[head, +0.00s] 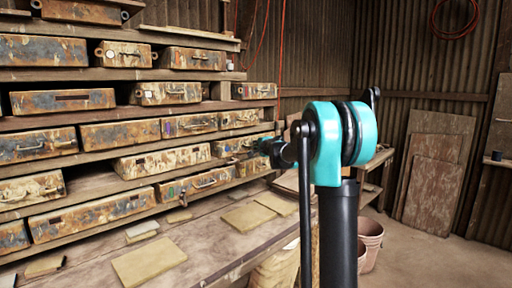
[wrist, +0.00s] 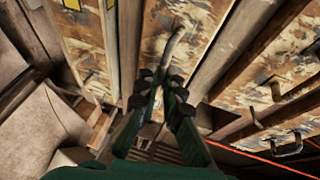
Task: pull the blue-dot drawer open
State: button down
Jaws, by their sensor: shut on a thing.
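My gripper (head: 246,156) reaches left to a worn, paint-flecked drawer (head: 228,147) near the right end of a middle shelf. In the wrist view, my gripper (wrist: 163,90) is shut on the curved metal handle (wrist: 174,42) of this drawer (wrist: 195,22). The fingers hide the handle's near end. I cannot make out a blue dot on the held drawer's front. The drawer's front sits close to the shelf edge; I cannot tell whether it stands out.
Similar drawers surround it, including one with a purplish-blue mark (head: 190,125) above and one (head: 195,184) below. A workbench (head: 212,240) with loose tiles (head: 148,261) lies beneath. A bucket (head: 371,240) stands right of my arm. Floor on the right is clear.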

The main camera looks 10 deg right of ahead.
jog(key=s+d, duration=1.1)
jog(key=s, duration=0.5)
jog(key=shift+s+d, duration=0.15)
jog(key=shift+d, duration=0.2)
jog(key=shift+f, duration=0.1)
jog(key=c, duration=1.7)
grip_release()
jog(key=v, duration=1.2)
